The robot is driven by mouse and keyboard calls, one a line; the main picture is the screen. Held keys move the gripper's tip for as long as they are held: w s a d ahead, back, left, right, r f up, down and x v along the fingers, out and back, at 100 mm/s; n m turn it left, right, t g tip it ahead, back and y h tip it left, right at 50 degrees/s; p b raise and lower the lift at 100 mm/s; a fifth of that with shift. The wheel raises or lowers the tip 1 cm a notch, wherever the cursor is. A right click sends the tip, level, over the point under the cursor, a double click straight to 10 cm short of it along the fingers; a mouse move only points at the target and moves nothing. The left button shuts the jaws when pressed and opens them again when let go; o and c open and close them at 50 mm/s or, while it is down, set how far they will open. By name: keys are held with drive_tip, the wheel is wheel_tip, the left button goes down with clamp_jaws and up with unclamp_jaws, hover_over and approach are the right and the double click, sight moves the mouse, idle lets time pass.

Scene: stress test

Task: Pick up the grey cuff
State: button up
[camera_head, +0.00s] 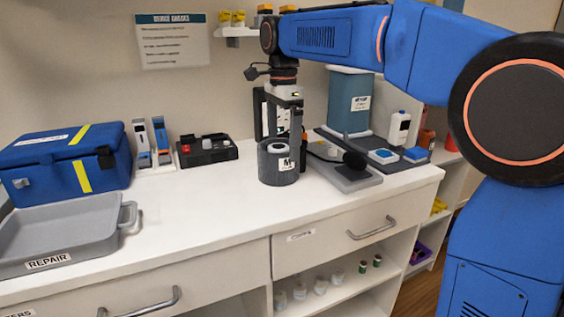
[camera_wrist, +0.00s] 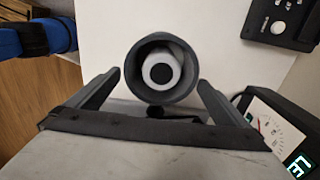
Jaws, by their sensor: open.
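The grey cuff (camera_head: 278,166) is a dark grey, upright cylinder with a white label, standing on the white counter. In the wrist view, the cuff (camera_wrist: 137,82) is a round, open-topped ring with a white round thing with a black centre inside. My gripper (camera_head: 279,135) points down over the cuff in the head view. In the wrist view, the open fingers of my gripper (camera_wrist: 160,79) lie to the left and right of the cuff, with visible gaps. I cannot tell how far down the fingers reach beside it.
A grey device (camera_head: 345,176) with a black part stands close right of the cuff, before a dark tray with a blue-green box (camera_head: 348,103). A black device (camera_head: 208,150), blue case (camera_head: 65,165) and grey repair tray (camera_head: 60,235) are left. The counter front is clear.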

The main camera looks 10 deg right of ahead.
sight(282, 162)
drive_tip(key=shift+a+f, duration=0.1)
drive_tip(key=shift+f, duration=3.2)
drive_tip(key=c, duration=0.9)
